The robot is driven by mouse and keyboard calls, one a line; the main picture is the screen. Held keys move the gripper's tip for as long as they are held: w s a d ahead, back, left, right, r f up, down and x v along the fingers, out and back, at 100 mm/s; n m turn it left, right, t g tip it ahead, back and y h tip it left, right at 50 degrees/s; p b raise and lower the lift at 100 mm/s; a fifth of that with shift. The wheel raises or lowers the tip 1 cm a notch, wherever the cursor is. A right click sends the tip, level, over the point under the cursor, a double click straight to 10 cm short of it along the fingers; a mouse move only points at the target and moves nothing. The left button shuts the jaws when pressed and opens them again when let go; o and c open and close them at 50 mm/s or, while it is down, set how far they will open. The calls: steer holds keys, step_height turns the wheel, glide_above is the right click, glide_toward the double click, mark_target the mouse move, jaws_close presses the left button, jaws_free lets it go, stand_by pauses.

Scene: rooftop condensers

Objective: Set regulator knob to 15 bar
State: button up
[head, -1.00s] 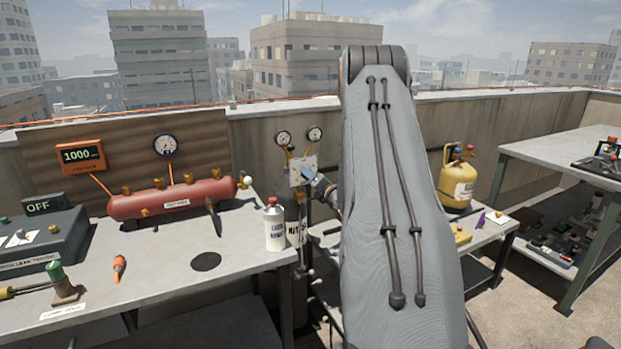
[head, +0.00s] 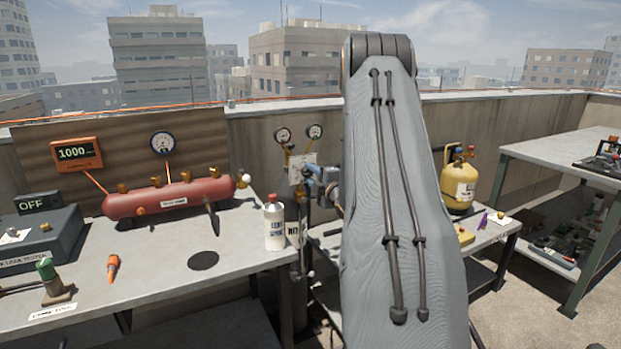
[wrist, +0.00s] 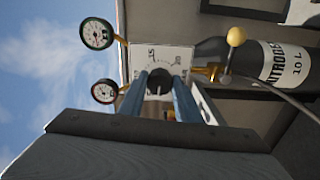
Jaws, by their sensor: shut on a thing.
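The regulator's white scale plate (head: 297,172) stands below two round gauges at the back, left of my arm. In the wrist view the plate (wrist: 175,57) appears turned sideways, with printed numbers around a dark round knob (wrist: 158,83). My gripper (wrist: 160,88) has its two blue fingers on either side of the knob, shut on it. In the head view my gripper (head: 312,176) reaches the plate from the right, and the knob is hidden. The gauges (wrist: 97,33) and (wrist: 104,91) show in the wrist view. I cannot read the knob's exact setting.
A nitrogen cylinder (wrist: 285,62) with a yellow ball-ended valve (wrist: 236,37) is beside the regulator. A white bottle (head: 274,224) stands at the left bench's right edge. A red manifold (head: 170,197) lies on that bench. A yellow cylinder (head: 459,185) stands right of my arm.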

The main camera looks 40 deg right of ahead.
steer(key=m, duration=0.3)
steer(key=shift+f+m, duration=0.15)
steer(key=shift+m, duration=0.15)
steer(key=m, duration=0.3)
steer(key=shift+m, duration=0.3)
steer(key=m, duration=0.3)
steer(key=shift+m, duration=0.4)
steer(key=m+p, duration=0.1)
steer(key=m, duration=0.3)
steer(key=shift+a, duration=0.15)
steer(key=m, duration=0.4)
steer(key=shift+p, duration=0.4)
steer(key=m+p, duration=0.1)
steer(key=m, duration=0.2)
steer(key=shift+m, duration=0.4)
steer(key=m+p, duration=0.1)
steer(key=m, duration=0.2)
steer(key=shift+a, duration=0.1)
steer(key=shift+m+p, duration=0.55)
steer(key=shift+m, duration=1.55)
